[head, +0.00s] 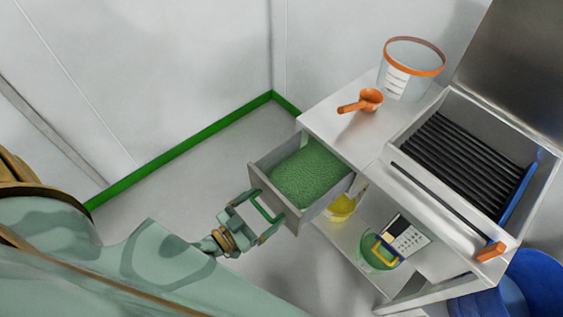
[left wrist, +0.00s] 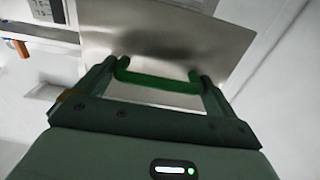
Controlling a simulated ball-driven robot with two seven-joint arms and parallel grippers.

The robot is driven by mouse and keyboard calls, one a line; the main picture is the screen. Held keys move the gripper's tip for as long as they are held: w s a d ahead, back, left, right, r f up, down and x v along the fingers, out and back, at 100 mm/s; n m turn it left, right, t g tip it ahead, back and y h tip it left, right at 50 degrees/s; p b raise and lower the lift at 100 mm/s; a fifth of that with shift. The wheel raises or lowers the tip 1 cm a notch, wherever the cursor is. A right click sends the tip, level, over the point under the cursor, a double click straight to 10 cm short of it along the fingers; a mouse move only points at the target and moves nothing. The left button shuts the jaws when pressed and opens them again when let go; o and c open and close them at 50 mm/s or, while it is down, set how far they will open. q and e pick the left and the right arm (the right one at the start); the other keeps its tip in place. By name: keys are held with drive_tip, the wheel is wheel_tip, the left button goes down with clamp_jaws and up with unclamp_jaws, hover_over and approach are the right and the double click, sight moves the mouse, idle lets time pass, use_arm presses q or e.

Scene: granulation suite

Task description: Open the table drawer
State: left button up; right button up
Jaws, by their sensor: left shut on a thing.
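The table drawer (head: 264,178) stands pulled out from the left end of the metal table (head: 338,122), and green granules (head: 310,172) show inside it. Its green handle (head: 266,208) is on the front face. My left gripper (head: 264,212) is at the drawer front, shut on the handle. In the left wrist view the green handle (left wrist: 158,82) lies between the two fingers, in front of the grey drawer front (left wrist: 165,45). My right gripper is not in view.
An orange scoop (head: 364,100) and a clear tub with orange rim (head: 408,72) stand on the tabletop. A bin with black bars (head: 462,160) is at the right. The lower shelf holds a yellow container (head: 342,207) and a green bucket (head: 376,256). Floor left of the drawer is clear.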

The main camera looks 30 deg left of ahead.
use_arm(q)
drive_tip(key=shift+v, duration=2.15)
drive_tip(key=o, duration=1)
drive_tip(key=shift+o, duration=0.2)
drive_tip(key=v, duration=1.6)
drive_tip(key=shift+s+r, duration=0.1)
